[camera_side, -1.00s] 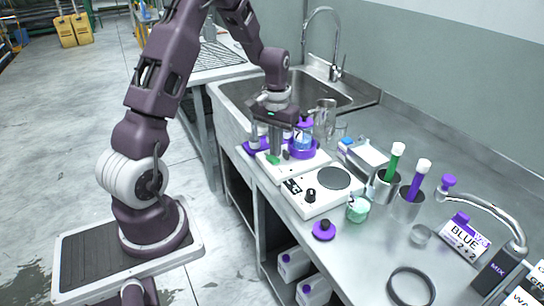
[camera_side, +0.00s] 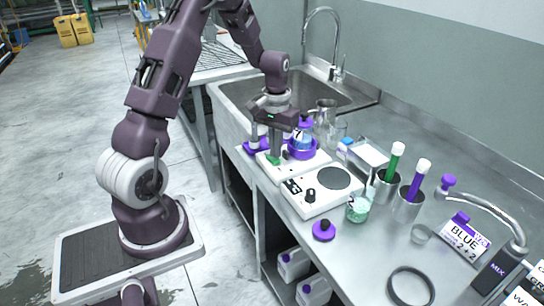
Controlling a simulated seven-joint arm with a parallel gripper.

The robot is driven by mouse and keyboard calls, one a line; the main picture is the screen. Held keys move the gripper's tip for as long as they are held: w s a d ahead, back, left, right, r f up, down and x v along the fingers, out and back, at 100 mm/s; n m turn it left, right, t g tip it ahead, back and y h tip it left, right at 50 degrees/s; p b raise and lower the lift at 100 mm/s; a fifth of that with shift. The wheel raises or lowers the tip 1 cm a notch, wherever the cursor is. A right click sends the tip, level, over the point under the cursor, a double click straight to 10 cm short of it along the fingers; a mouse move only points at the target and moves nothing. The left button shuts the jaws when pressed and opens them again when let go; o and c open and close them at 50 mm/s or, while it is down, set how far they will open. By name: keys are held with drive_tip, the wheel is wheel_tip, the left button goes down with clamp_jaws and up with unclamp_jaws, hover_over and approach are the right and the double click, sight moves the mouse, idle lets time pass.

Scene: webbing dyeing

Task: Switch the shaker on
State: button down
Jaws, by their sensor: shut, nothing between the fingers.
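The shaker (camera_side: 290,172) is a low white unit on the steel bench in front of the sink. A purple holder (camera_side: 303,152) on top of it carries a flask (camera_side: 304,137) with a purple cap and blue contents. A small green switch (camera_side: 273,161) sits at the shaker's front left. My gripper (camera_side: 275,158) points down over that front left part, its shut, empty fingers right at the green switch. I cannot tell whether they touch it. The fingers hide part of the switch and the shaker's top.
A white hotplate (camera_side: 307,198) with a black knob stands just right of the shaker. A green-filled beaker (camera_side: 357,209), a purple-knobbed piece (camera_side: 324,230) and metal cups holding tubes (camera_side: 386,188) stand further right. Glassware (camera_side: 325,113) stands behind the shaker.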

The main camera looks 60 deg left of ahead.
drive_tip(key=shift+f, duration=0.7)
idle(0.3)
drive_tip(key=shift+r, duration=3.55)
drive_tip(key=s+d+r+m+t, duration=0.2)
drive_tip(key=s+d+r, duration=0.2)
drive_tip(key=d+r, duration=0.55)
drive_tip(key=s+d+r+m+t, duration=0.1)
drive_tip(key=s+d+r+m, duration=0.1)
drive_tip(key=s+d, duration=0.3)
drive_tip(key=s+d+r+m+t, duration=0.2)
drive_tip(key=s+d, duration=0.4)
drive_tip(key=s, duration=0.5)
drive_tip(key=shift+r+t, duration=0.3)
drive_tip(key=shift+r, duration=0.45)
